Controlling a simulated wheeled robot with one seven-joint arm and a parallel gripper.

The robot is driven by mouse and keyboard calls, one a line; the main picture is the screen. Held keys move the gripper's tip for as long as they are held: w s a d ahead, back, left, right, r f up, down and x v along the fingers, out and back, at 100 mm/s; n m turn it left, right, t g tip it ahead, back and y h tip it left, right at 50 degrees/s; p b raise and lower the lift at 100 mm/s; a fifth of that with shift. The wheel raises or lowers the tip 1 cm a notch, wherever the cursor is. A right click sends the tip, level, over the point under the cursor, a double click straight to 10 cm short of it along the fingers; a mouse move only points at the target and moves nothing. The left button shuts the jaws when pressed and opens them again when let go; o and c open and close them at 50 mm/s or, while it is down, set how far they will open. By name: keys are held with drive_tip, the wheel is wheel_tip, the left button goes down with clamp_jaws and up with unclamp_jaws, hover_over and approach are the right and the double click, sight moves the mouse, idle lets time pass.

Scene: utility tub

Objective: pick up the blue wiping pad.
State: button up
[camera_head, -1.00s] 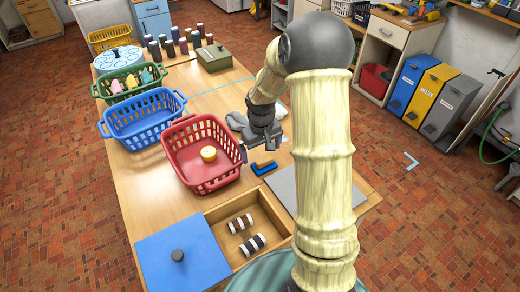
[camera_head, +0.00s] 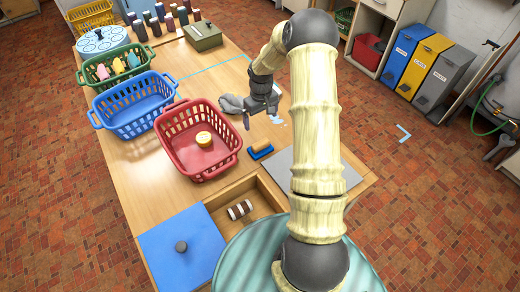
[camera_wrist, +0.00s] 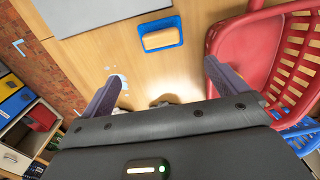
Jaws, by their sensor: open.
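The blue wiping pad (camera_head: 261,152) lies flat on the wooden table, just right of the red basket. It has a blue base and a tan block on top. In the wrist view the pad (camera_wrist: 160,46) is at the top centre, beyond the fingertips. My gripper (camera_head: 261,116) is open and empty, behind the pad in the head view and apart from it. In the wrist view the gripper's two fingers (camera_wrist: 160,74) stand wide apart, with bare table between them.
The red basket (camera_head: 170,125), holding a yellow-topped round thing (camera_head: 203,139), stands close on the pad's left; its rim is near one finger (camera_wrist: 245,45). A grey plate (camera_head: 283,172) lies right of the pad. An open compartment with a striped roll (camera_head: 239,210) is in front.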

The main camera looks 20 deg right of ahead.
drive_tip(key=b, duration=0.6)
hover_over(261, 143)
wheel_tip(261, 143, down, 10)
drive_tip(key=shift+w+r, duration=0.15)
drive_tip(key=shift+r, duration=0.1)
drive_tip(key=shift+a+f, duration=0.1)
drive_tip(key=shift+f, duration=0.2)
drive_tip(key=shift+f, duration=0.1)
drive_tip(key=f+b, duration=0.3)
drive_tip(key=f, duration=0.2)
drive_tip(key=shift+s+b, duration=0.2)
drive_tip(key=shift+b, duration=0.2)
drive_tip(key=c, duration=1.1)
